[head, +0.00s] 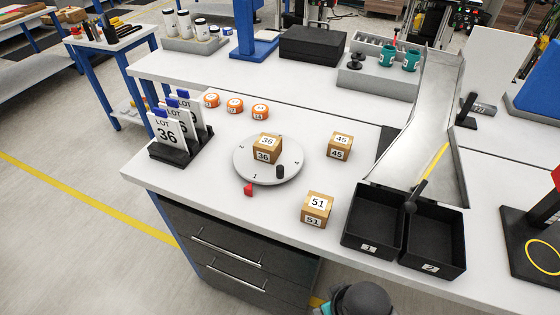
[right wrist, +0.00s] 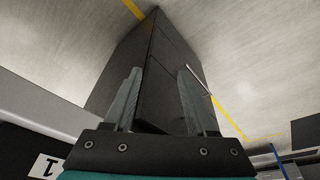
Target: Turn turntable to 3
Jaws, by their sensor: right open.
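The round white turntable (head: 246,166) lies on the white bench in the head view, with small numerals around its rim. The numeral nearest the red pointer (head: 248,190) looks like 1; another at the left back looks like 2, and a faint one at the right may be 3. A black knob (head: 281,171) stands on the turntable at its front right. A box labelled 36 (head: 267,149) sits on the turntable. My right gripper (right wrist: 160,72) is open and empty in the right wrist view, away from the turntable. My left gripper is not in view.
Boxes labelled 45 (head: 340,146) and 51 (head: 317,208) stand to the turntable's right. Black bins (head: 372,247) marked 1 and 2 sit below a chute (head: 425,108). A LOT card rack (head: 180,151) stands left. Orange discs (head: 235,106) lie behind.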

